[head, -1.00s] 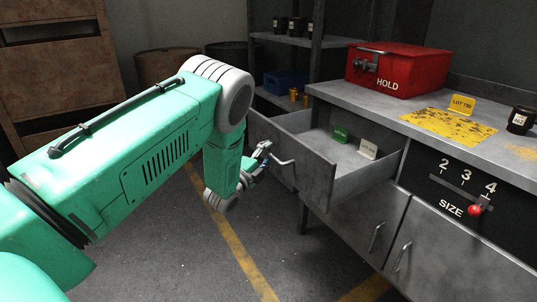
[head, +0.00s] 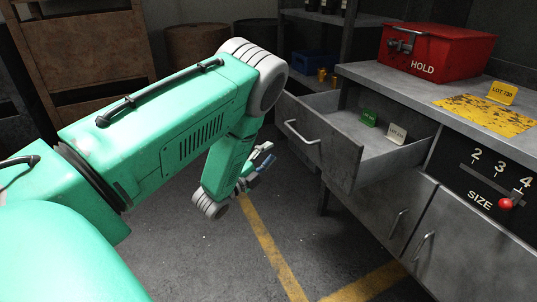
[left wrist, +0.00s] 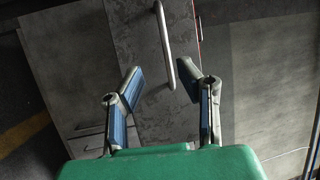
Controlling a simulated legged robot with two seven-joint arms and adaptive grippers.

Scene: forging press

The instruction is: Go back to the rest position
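My left gripper (head: 262,165) hangs in the air to the left of the open drawer (head: 345,165) in the head view, clear of its handle (head: 302,133). In the left wrist view its two blue-padded fingers (left wrist: 160,85) are spread apart with nothing between them. The drawer handle (left wrist: 165,45) shows just beyond the fingertips in that view, not gripped. The drawer is pulled out and holds a green tag (head: 369,118) and a pale tag (head: 397,133). My right gripper is in neither view.
A grey workbench (head: 400,85) carries a red HOLD box (head: 436,52), a yellow LOT 730 sign (head: 502,93) and a yellow worn patch (head: 487,115). A SIZE slider with a red knob (head: 505,203) is at the right. Shelves and barrels stand behind. The floor below my left arm is clear.

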